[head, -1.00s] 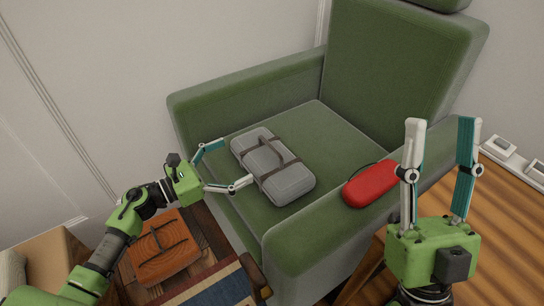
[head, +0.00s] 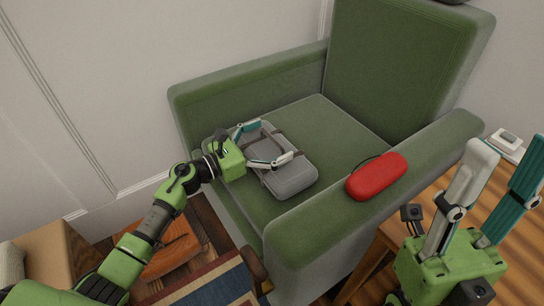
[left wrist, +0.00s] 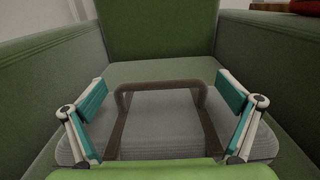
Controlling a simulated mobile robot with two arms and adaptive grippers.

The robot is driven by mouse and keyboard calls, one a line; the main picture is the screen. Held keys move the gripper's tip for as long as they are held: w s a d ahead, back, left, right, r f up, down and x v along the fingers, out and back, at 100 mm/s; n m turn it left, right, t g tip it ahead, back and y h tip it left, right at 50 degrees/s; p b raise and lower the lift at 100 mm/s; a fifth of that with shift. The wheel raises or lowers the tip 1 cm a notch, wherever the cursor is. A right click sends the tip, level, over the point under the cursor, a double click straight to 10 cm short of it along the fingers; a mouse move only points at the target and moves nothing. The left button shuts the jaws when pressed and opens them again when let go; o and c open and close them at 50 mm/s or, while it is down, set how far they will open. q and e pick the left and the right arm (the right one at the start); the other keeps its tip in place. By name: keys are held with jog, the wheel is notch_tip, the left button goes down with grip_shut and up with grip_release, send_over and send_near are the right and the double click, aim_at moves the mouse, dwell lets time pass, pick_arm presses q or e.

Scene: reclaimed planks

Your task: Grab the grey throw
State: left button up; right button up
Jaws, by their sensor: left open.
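The grey throw (head: 292,178) is a rolled or folded bundle with dark straps and a brown handle. It lies on the seat of the green armchair (head: 345,130). My left gripper (head: 269,143) is open over the throw's left part, its fingers spread. In the left wrist view the throw (left wrist: 160,135) lies ahead, and its handle (left wrist: 160,88) shows between the two fingers of my left gripper (left wrist: 162,92), apart from both. My right gripper (head: 505,170) is open and empty at the right, fingers pointing up, away from the throw.
A red case (head: 377,177) with a dark loop lies on the armchair's near armrest. A wooden surface (head: 445,200) is at the right. The chair's arms and backrest enclose the seat.

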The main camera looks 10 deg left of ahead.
pick_arm(q)
jog(key=c, duration=1.9)
jog(key=shift+r, duration=0.1)
